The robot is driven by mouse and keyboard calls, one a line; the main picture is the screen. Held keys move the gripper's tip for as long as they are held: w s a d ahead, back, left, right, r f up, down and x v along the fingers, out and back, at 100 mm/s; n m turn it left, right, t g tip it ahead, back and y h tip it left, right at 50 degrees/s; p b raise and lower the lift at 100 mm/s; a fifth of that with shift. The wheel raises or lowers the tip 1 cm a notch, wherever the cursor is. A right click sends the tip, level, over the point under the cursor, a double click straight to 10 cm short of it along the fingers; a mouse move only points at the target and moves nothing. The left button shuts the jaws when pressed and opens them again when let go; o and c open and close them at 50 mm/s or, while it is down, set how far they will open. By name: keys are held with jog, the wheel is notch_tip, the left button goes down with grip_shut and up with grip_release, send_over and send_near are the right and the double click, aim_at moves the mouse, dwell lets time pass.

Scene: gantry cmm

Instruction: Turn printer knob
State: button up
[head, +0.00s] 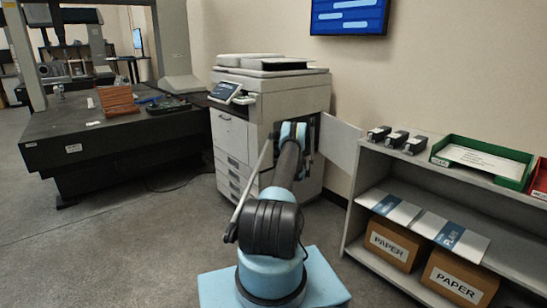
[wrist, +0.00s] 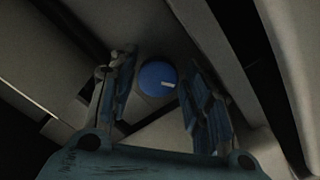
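The printer (head: 275,100) stands against the wall in the head view, with its side door (head: 340,142) swung open to the right. My arm reaches into the side opening and hides most of it; my gripper cannot be made out there. In the wrist view, a round blue knob (wrist: 158,78) with a small white mark on its right side sits inside the printer. My gripper (wrist: 160,88) is open, with one finger to the left of the knob and one to the right. Gaps show on both sides, so the fingers do not appear to touch it.
A grey shelf (head: 425,173) with paper boxes, a green tray (head: 482,160) and several small dark items stands close on the right. A dark measuring table (head: 100,133) is on the left. Grey panels surround the knob in the wrist view. Open floor lies at front left.

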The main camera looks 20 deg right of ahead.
jog(key=v, duration=1.2)
dwell(0.3)
